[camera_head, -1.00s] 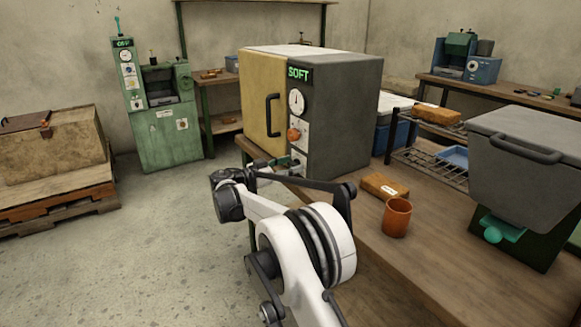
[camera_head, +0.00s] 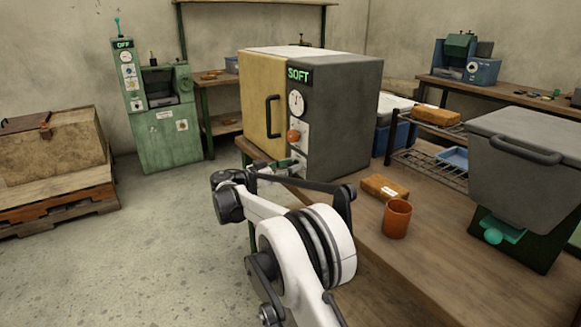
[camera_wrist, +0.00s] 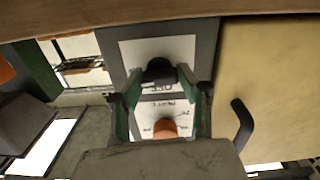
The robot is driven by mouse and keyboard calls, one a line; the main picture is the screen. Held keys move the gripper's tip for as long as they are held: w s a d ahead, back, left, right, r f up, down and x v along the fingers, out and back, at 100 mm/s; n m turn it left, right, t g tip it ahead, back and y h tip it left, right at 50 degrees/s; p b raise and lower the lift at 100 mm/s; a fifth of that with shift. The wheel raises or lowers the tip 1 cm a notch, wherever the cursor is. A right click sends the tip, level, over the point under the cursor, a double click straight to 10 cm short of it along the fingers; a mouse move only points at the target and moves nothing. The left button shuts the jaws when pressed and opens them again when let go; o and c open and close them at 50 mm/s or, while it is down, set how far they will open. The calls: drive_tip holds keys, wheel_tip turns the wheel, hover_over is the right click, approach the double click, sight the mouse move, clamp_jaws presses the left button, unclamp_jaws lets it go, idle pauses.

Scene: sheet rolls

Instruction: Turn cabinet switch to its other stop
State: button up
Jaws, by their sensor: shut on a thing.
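The cabinet (camera_head: 340,115) is a dark grey box with a yellow door and a lit SOFT display (camera_head: 299,75). Its front strip carries a round dial, an orange knob (camera_head: 294,136) and a lower white panel. In the wrist view the black cabinet switch (camera_wrist: 158,69) sits on a white label, with the orange knob (camera_wrist: 165,128) below it in the picture. My gripper (camera_wrist: 162,74) has its green fingers shut on the switch, one on each side. In the head view my gripper (camera_head: 288,166) is at the lower panel and largely hides the switch, so its exact angle is unclear.
The door's black handle (camera_wrist: 243,124) is close beside my gripper. The wooden bench (camera_head: 440,250) holds an orange cup (camera_head: 396,218), an orange-brown packet (camera_head: 384,188), a wire rack and a grey lidded bin (camera_head: 525,150). Open floor lies to the left.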

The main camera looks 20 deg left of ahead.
drive_tip(key=n, duration=0.8)
drive_tip(key=shift+a+f+n, duration=0.1)
drive_tip(key=shift+n, duration=0.2)
drive_tip(key=n, duration=0.4)
drive_tip(key=shift+w+f+n, duration=0.1)
drive_tip(key=shift+n, duration=2)
drive_tip(key=o, duration=1.1)
drive_tip(key=shift+o, duration=0.2)
drive_tip(key=shift+a, duration=0.1)
drive_tip(key=v, duration=1.2)
